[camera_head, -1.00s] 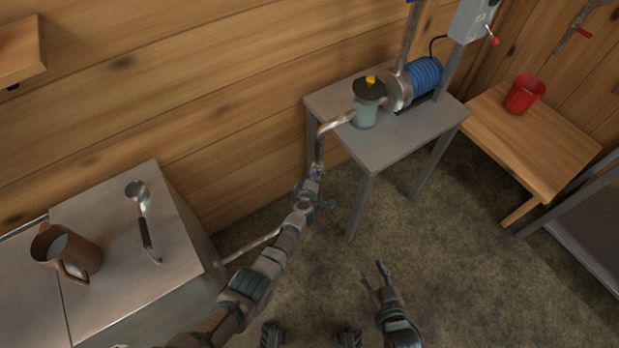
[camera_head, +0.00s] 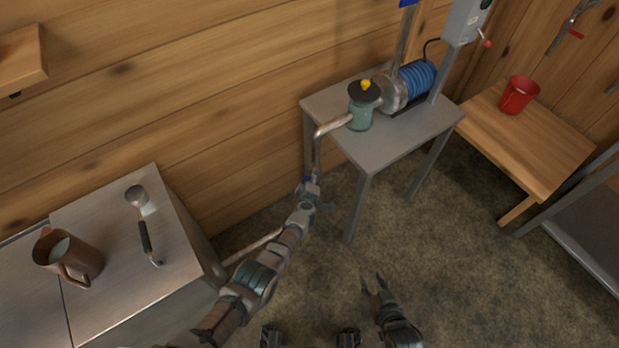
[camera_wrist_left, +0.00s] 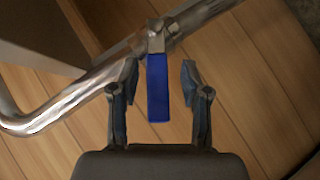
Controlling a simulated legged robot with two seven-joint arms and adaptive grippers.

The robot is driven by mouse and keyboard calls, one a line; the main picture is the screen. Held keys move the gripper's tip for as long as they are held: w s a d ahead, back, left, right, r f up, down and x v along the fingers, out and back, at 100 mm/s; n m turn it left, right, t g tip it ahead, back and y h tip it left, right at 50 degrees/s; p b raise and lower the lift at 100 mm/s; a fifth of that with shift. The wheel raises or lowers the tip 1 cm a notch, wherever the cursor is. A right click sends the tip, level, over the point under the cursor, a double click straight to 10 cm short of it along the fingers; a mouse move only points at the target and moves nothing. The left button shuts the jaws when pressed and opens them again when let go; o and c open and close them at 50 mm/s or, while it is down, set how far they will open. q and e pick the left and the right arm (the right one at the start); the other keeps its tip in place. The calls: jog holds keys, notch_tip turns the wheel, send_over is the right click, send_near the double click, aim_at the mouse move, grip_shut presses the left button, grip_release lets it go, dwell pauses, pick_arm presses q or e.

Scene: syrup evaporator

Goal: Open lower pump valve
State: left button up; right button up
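The lower pump valve's blue lever handle (camera_wrist_left: 157,88) lies between the two fingers of my left gripper (camera_wrist_left: 160,75) in the left wrist view. The handle joins a metal fitting on a shiny pipe (camera_wrist_left: 75,102) that runs diagonally. The fingers are open, one on each side of the handle, with gaps visible. In the head view my left gripper (camera_head: 312,187) is at the lower end of the pipe (camera_head: 318,145) coming down from the pump, and mostly hides the valve. My right gripper (camera_head: 373,286) is open and empty above the floor.
The pump (camera_head: 362,108) and a blue motor (camera_head: 417,78) stand on a metal table (camera_head: 385,147). A metal cabinet (camera_head: 110,285) with a brown pitcher (camera_head: 68,257) and a ladle (camera_head: 143,225) is at left. A wooden bench (camera_head: 520,150) with a red cup (camera_head: 519,95) is at right.

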pick_arm(q)
jog(key=shift+w+a+r, duration=0.1)
jog(key=shift+w+r, duration=0.1)
pick_arm(e)
jog(key=shift+d+r, duration=0.1)
jog(key=shift+d, duration=0.1)
